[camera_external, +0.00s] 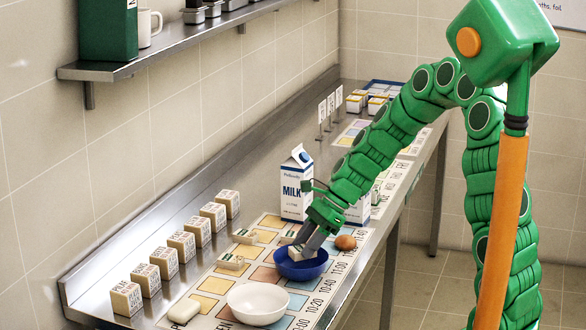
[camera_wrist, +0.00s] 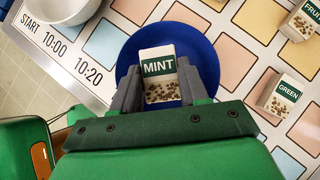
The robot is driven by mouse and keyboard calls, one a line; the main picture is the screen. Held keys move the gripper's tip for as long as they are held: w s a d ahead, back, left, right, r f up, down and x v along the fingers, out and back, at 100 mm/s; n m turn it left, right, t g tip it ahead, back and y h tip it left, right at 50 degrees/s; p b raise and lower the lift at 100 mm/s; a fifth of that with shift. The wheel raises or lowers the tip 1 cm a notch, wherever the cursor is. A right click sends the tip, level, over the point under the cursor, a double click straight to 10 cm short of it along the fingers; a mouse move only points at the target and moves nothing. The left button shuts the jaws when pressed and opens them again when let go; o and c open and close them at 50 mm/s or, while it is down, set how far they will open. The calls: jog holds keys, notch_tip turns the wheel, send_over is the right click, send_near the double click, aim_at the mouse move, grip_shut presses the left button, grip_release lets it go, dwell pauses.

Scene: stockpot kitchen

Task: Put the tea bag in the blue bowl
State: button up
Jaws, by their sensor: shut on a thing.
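The tea bag, a small packet labelled MINT (camera_wrist: 158,68), is between the fingers of my gripper (camera_wrist: 158,88), which is shut on it. Behind it in the wrist view is the blue bowl (camera_wrist: 205,58). In the external view my gripper (camera_external: 303,248) points down at the blue bowl (camera_external: 303,270) with its fingertips at the bowl's opening. The fingers largely hide the packet there, and I cannot tell whether it touches the bowl. Packets labelled GREEN (camera_wrist: 281,98) and FRUIT (camera_wrist: 303,20) lie on the mat at the right of the wrist view.
A white bowl (camera_external: 258,304) stands in front of the blue bowl. A brown egg (camera_external: 345,242) is close to its right. A milk carton (camera_external: 297,188) stands behind my gripper. Several printed blocks (camera_external: 182,246) line the wall side, and a white soap-like block (camera_external: 184,310) lies nearer.

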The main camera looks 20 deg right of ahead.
jog(key=shift+w+a+f, duration=0.2)
jog(key=shift+w+f, duration=0.1)
jog(key=shift+f, duration=1.6)
jog(key=shift+f, duration=0.4)
jog(key=o, duration=1)
